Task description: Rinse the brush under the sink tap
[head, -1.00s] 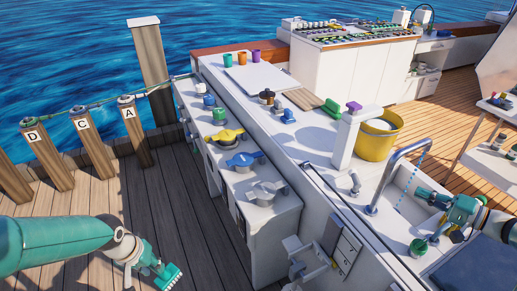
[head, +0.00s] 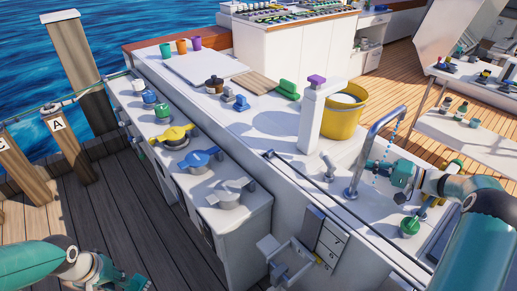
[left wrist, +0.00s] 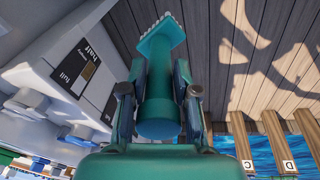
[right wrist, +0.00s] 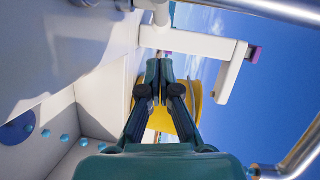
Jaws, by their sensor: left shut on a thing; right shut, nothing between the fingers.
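My left gripper (head: 118,280) is low at the lower left of the head view, over the deck. It is shut on the teal brush (left wrist: 160,95), whose pale bristles point away at the top of the left wrist view. The brush tip (head: 138,284) also shows in the head view, apart from the sink. The silver curved tap (head: 376,138) stands at the sink on the right, with a thin line of blue drops (head: 394,132) below its spout. My right gripper (head: 371,167) is shut and empty beside the tap. The sink basin is mostly hidden by my right arm.
A yellow bucket (head: 344,108) and a white post with a purple top (head: 312,110) stand behind the tap. A green knob (head: 409,226) is near the sink. A lower counter with yellow (head: 174,136) and blue (head: 201,160) handles lies between my left gripper and the sink.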

